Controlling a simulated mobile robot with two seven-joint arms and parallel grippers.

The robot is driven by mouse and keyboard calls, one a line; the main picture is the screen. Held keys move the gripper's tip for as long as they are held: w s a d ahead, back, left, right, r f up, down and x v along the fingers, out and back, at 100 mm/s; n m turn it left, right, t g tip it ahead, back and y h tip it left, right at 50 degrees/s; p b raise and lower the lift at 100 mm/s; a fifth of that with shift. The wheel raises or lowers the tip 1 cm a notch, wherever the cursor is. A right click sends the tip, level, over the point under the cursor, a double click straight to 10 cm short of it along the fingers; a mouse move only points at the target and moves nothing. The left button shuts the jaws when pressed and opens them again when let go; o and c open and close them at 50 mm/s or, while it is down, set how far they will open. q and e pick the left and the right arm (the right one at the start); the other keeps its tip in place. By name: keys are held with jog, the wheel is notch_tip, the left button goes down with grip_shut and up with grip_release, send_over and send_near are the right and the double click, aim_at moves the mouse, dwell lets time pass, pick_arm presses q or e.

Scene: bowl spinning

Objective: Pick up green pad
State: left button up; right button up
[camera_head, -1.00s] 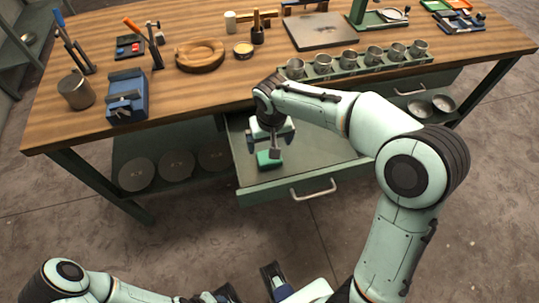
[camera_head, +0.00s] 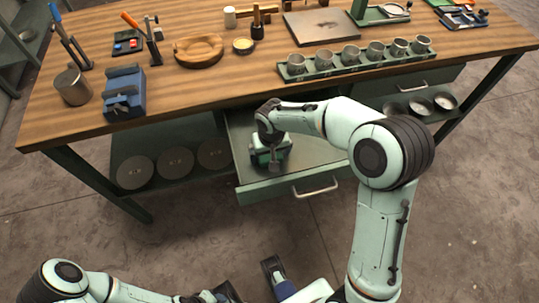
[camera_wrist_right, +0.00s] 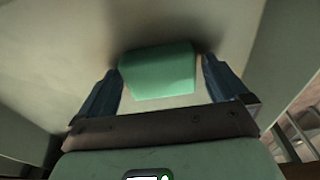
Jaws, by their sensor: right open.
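The green pad (camera_wrist_right: 158,72) lies on the floor of an open drawer (camera_head: 312,146). In the right wrist view it is a small pale-green block between the two dark-blue fingers of my right gripper (camera_wrist_right: 161,70). The fingers are apart, with a gap showing on each side of the pad. In the head view my right gripper (camera_head: 268,158) is low inside the drawer and largely hides the pad. Part of my left gripper (camera_head: 226,294) shows at the bottom edge, and its jaw state is unclear.
The wooden bench top (camera_head: 200,85) overhangs behind the drawer. The drawer's front wall and handle (camera_head: 316,188) are near my right gripper.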

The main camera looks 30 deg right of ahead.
jog(key=c, duration=0.9)
jog(key=shift+r, duration=0.15)
notch_tip(320, 180, up, 20)
jog(key=p, duration=0.3)
jog(key=shift+p, duration=0.3)
